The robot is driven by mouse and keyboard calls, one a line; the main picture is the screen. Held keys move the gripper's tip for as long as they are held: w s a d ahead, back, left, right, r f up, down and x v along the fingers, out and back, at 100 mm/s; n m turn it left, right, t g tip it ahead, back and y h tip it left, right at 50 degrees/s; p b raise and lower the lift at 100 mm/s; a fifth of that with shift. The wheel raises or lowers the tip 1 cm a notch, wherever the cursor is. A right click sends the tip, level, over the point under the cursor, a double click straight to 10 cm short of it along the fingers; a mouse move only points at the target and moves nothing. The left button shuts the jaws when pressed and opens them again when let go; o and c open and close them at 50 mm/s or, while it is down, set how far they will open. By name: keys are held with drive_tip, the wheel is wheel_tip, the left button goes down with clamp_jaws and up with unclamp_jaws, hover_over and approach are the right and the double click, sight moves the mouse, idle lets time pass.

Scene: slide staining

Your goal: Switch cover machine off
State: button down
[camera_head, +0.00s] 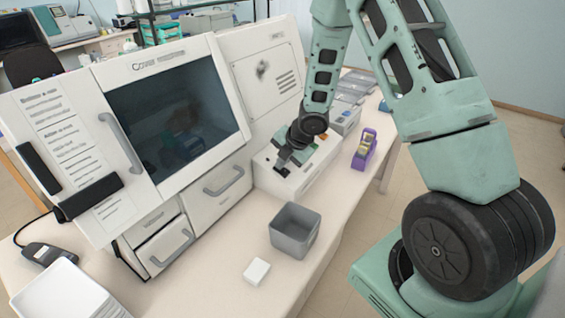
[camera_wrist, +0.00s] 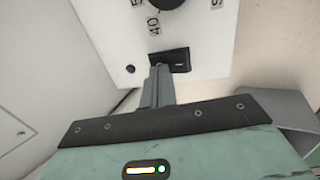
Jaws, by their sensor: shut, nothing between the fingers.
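The cover machine (camera_head: 165,66) is a large white unit with a dark window and grey handles, at left centre in the head view. A low white box (camera_head: 318,172) with coloured marks on top stands against its right side. My gripper (camera_head: 283,170) is over the left part of this box. In the wrist view, a black rocker switch (camera_wrist: 171,61) sits on a white panel (camera_wrist: 108,30). My shut, empty gripper (camera_wrist: 160,68) has its tips at the switch's left end; I cannot tell whether they touch. The switch's on or off position is unclear.
A black dial (camera_wrist: 165,3) with printed numbers is just above the switch. A grey open bin (camera_head: 294,231) and a small white block (camera_head: 257,271) stand on the bench in front. A purple rack (camera_head: 364,150) is to the right of the box.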

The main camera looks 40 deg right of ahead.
drive_tip(key=shift+s+f, duration=0.1)
drive_tip(key=shift+f, duration=0.1)
drive_tip(key=shift+s+d+f+b, duration=0.1)
drive_tip(key=shift+s+f+b, duration=0.05)
drive_tip(key=shift+s+b, duration=0.2)
drive_tip(key=shift+s+d, duration=0.1)
drive_tip(key=shift+s, duration=0.15)
